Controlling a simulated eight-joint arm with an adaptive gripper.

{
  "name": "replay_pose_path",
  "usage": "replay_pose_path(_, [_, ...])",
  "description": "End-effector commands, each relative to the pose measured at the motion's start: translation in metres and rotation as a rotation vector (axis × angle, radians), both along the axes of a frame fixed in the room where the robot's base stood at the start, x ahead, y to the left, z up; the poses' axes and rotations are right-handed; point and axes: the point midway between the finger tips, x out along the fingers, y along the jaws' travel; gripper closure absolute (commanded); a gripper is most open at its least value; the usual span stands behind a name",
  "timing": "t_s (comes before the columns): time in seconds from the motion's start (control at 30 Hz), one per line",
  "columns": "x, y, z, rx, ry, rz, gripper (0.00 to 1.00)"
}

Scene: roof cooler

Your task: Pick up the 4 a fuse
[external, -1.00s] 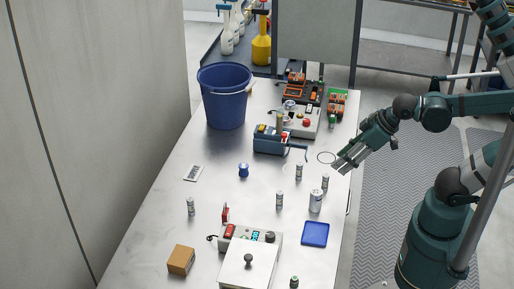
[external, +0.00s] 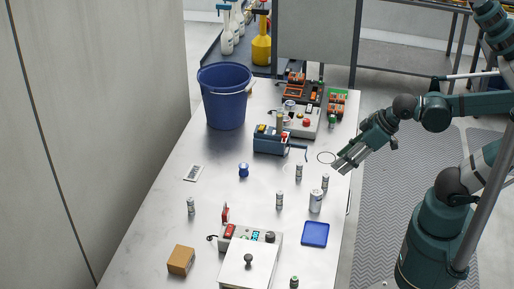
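Several small grey-white cylinders that look like fuses stand upright on the metal table. One (external: 191,206) is at the left, one (external: 279,200) in the middle, one (external: 299,172) farther back, and one (external: 325,182) near the right edge. Their markings are too small to read, so I cannot tell which is the 4 A fuse. My gripper (external: 341,165) hangs over the table's right edge, pointing down and left, above and behind the right-hand cylinder. Its fingers look apart, with nothing visible between them.
A larger pale can (external: 315,201) stands beside the right-hand cylinder, with a blue tray (external: 315,234) in front. A white device (external: 250,262), brown box (external: 181,260), blue bucket (external: 224,100) and blue-grey device (external: 270,140) also occupy the table (external: 150,235). The left-centre surface is mostly clear.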

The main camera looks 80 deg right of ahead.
Motion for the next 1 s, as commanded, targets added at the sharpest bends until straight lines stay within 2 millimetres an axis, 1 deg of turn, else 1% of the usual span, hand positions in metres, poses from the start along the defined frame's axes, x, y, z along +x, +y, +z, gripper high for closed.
replay_pose_path(0.33, [0.0, 0.0, 0.0, 0.0, 0.0, 0.0, 0.6])
replay_pose_path(0.4, [0.0, 0.0, 0.0, 0.0, 0.0, 0.0, 0.67])
replay_pose_path(0.77, [0.0005, 0.0003, 0.0006, 0.002, 0.001, -0.002, 0.67])
replay_pose_path(1.0, [0.0088, 0.0037, 0.008, 0.034, 0.022, -0.039, 0.67])
